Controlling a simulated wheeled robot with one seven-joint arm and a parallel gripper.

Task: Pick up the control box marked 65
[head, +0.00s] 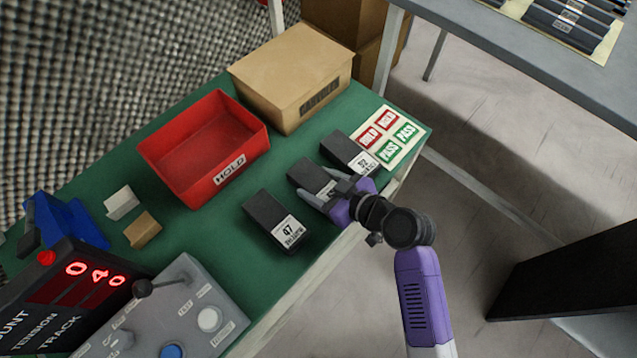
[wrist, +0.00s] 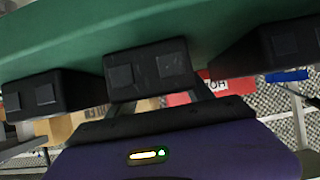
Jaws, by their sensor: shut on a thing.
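Three black control boxes stand in a row along the near edge of the green table.
A red HOLD bin (head: 205,150) and a cardboard box (head: 290,75) stand behind the row. A HOLD/PASS card (head: 404,138) lies at the right end. A grey control panel (head: 165,310), a red-digit display (head: 75,290) and small blocks (head: 142,229) are on the left.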

